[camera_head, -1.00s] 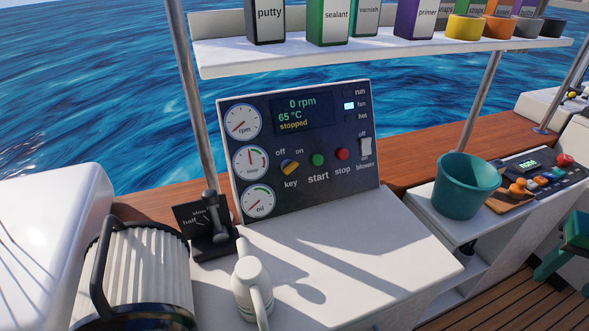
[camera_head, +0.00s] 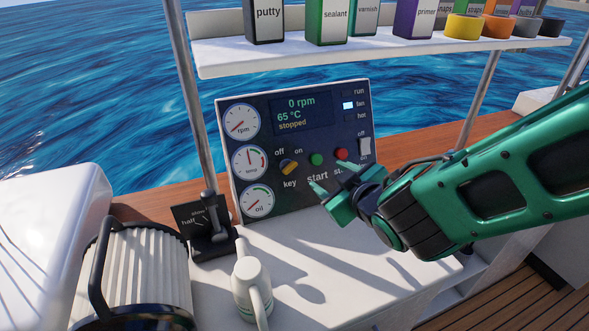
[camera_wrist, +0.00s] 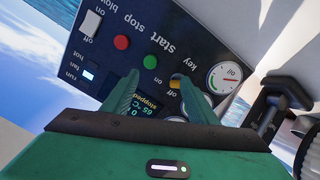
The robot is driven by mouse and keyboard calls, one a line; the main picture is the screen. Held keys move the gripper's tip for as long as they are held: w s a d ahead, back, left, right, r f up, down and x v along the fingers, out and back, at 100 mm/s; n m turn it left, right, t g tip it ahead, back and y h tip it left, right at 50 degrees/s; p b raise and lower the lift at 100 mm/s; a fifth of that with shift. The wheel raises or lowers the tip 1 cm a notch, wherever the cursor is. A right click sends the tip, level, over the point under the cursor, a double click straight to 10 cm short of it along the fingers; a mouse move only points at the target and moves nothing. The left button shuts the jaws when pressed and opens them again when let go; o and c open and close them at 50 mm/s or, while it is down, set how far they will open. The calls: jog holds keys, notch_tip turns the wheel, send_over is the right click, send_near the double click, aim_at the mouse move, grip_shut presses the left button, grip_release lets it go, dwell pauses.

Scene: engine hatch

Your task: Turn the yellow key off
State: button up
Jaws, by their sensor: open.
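The yellow key (camera_head: 289,167) is a small knob low on the dark engine panel (camera_head: 330,195), below the "off" and "on" labels. Its bar slants up to the right, towards "on". My gripper (camera_head: 325,180) is open and empty, to the right of the key and in front of the panel, apart from the key. In the wrist view the key (camera_wrist: 174,84) shows beside the tip of the right-hand finger, partly covered by it. The panel display (camera_head: 301,114) reads 0 rpm, 65 °C, stopped.
Green start (camera_head: 316,159) and red stop (camera_head: 341,154) buttons sit close right of the key. A blower switch (camera_head: 365,147) is farther right. A shelf (camera_head: 360,50) with boxes hangs above.

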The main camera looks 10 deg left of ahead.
jog(key=n+y, duration=0.1)
jog(key=y, duration=0.1)
send_near(293, 169)
jog(key=x, duration=1)
jog(key=shift+w+a+f, duration=0.1)
jog(key=shift+w+a, duration=0.1)
jog(key=shift+w, duration=0.05)
jog(key=shift+c, duration=0.3)
jog(key=c, duration=1)
